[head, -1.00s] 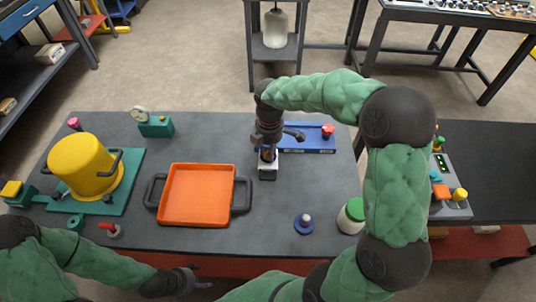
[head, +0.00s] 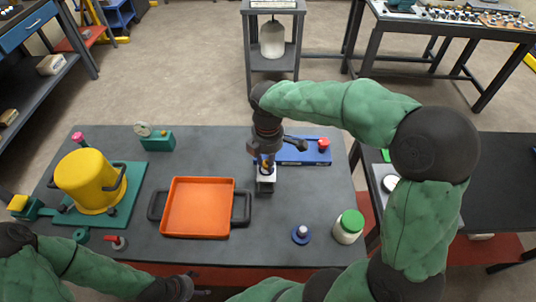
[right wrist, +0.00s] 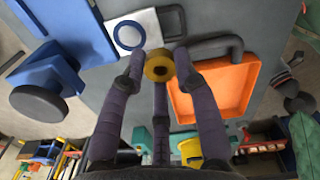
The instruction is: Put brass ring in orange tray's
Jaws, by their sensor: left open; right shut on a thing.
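The brass ring (right wrist: 158,67) is between the fingers of my right gripper (right wrist: 158,65) in the right wrist view, and the gripper is shut on it. In the head view my right gripper (head: 266,162) is at a white block (head: 266,185), and the ring is mostly hidden by the fingers. I cannot tell whether the ring still touches the block. The empty orange tray (head: 198,208) lies flat, left of the right gripper; it also shows in the right wrist view (right wrist: 225,88). My left gripper (head: 198,290) is open at the bottom edge, away from the tray.
A blue base (head: 308,153) with a red knob stands behind the right gripper. A yellow pot (head: 88,180) stands left of the tray. A green-lidded jar (head: 348,228) and a blue-based peg (head: 301,235) stand right front. The table between block and tray is clear.

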